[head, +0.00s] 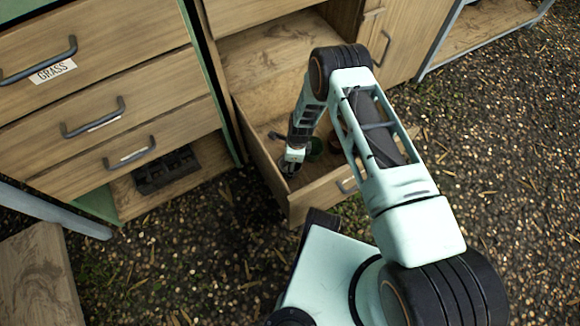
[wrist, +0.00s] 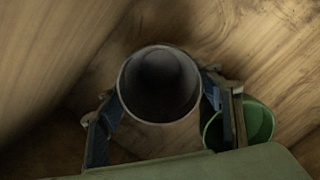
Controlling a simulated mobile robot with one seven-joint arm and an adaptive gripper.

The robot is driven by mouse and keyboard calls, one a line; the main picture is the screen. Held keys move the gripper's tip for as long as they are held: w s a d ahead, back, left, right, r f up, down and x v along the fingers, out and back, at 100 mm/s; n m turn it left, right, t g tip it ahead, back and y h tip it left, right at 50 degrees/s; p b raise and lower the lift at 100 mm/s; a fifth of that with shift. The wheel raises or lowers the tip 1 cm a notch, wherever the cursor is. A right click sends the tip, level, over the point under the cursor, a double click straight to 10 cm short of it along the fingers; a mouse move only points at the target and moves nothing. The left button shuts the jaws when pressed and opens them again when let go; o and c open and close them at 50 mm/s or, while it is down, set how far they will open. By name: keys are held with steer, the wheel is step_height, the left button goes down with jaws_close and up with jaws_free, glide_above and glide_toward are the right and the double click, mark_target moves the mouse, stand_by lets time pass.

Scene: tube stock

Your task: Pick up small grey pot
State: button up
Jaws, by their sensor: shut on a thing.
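The small grey pot (wrist: 160,86) sits between the two fingers of my gripper in the wrist view, its round mouth facing the camera. My gripper (head: 291,160) is down inside an open wooden drawer (head: 318,198) in the head view. It is shut on the pot, with one finger on each side. In the head view the pot cannot be made out clearly behind my gripper. Whether the pot still touches the drawer floor cannot be told.
Drawer walls surround my gripper. A drawer cabinet (head: 100,90) stands left, with a black tray (head: 165,171) on its low shelf. Gravel ground (head: 500,150) is open at right.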

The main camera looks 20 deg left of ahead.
steer(key=shift+r, duration=0.1)
step_height(320, 180, up, 10)
steer(key=f+p, duration=0.1)
steer(key=p, duration=0.3)
steer(key=w+d+r+n, duration=0.3)
steer(key=w+d+r, duration=0.3)
steer(key=r, duration=0.3)
steer(key=w+d+r+n, duration=0.45)
steer(key=w+r, duration=0.25)
steer(key=r, duration=0.3)
steer(key=w+d+r+n+g+h, duration=0.1)
steer(key=d+r+n, duration=0.6)
steer(key=d+r, duration=1.5)
steer(key=shift+d+r, duration=0.25)
